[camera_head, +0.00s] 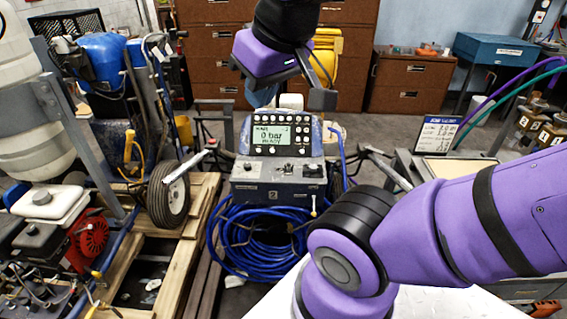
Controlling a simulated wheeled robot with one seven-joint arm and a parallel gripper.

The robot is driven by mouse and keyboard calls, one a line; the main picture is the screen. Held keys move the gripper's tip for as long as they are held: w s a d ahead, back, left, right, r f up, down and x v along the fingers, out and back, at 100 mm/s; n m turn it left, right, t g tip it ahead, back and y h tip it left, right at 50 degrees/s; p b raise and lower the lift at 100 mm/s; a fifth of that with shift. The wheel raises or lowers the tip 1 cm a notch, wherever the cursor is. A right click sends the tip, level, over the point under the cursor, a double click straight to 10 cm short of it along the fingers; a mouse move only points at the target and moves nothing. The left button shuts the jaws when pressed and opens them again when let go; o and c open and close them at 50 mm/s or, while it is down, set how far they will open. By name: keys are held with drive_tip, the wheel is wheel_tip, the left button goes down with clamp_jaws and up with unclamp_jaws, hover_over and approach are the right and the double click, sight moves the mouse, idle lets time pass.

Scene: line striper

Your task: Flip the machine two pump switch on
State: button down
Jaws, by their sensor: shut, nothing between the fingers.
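Machine two (240,188) stands in the middle of the view, a dark blue unit with a "2" on its front. Its lit green screen (271,138) reads "0 bar" with a smaller line below. Rows of round buttons lie above and below the screen. A grey lower panel (268,171) carries small controls and a dark knob (313,170). The pump switch and its position are too small to tell apart there. My gripper (322,98) is shut and empty, hanging above and to the right of the screen, apart from the machine.
A coiled blue hose (250,240) hangs below the panel. A wheel (169,194) and wooden pallet (195,225) are at the left. Metal bars reach out on both sides of the machine. A small sign (437,133) stands at the right. Brown cabinets (405,80) are behind.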

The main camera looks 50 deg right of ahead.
drive_tip(key=w+d+f+m+g+h, duration=0.1)
drive_tip(key=w+d+f+m+h, duration=0.1)
drive_tip(key=w+d+f+m, duration=1.2)
drive_tip(key=d+f+m, duration=0.1)
drive_tip(key=d+f, duration=0.7)
drive_tip(key=w+d+f+m, duration=0.2)
drive_tip(key=d+f, duration=0.9)
drive_tip(key=f, duration=0.7)
drive_tip(key=shift+d+m+t, duration=0.3)
drive_tip(key=shift+m, duration=0.2)
